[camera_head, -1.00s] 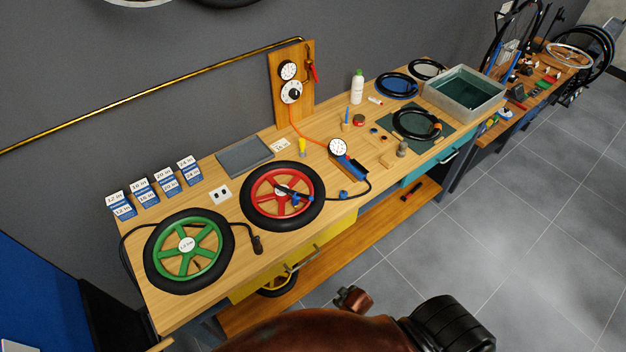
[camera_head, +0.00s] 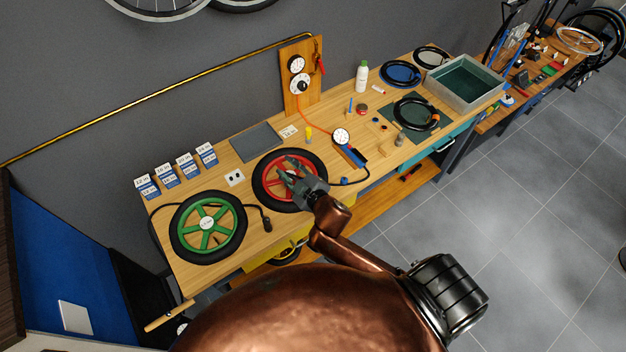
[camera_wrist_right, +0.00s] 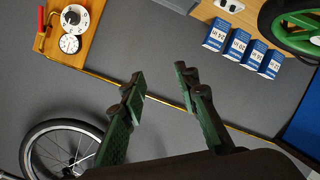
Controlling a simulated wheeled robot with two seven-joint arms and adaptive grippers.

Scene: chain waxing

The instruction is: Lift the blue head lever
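The red wheel (camera_head: 264,187) with its black tyre lies flat on the wooden bench in the head view. My right gripper (camera_head: 288,170) is over this wheel, with its fingers spread and nothing seen between them. The right wrist view also shows its two fingers apart and empty (camera_wrist_right: 162,80). How high the gripper is above the wheel is hard to tell. My left gripper is not in view.
A green wheel (camera_head: 223,239) lies to the left. A pressure gauge (camera_head: 341,136) with a blue body stands to the right, with a black hose (camera_head: 352,182) near it. A board with dials (camera_head: 297,88) stands at the back.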

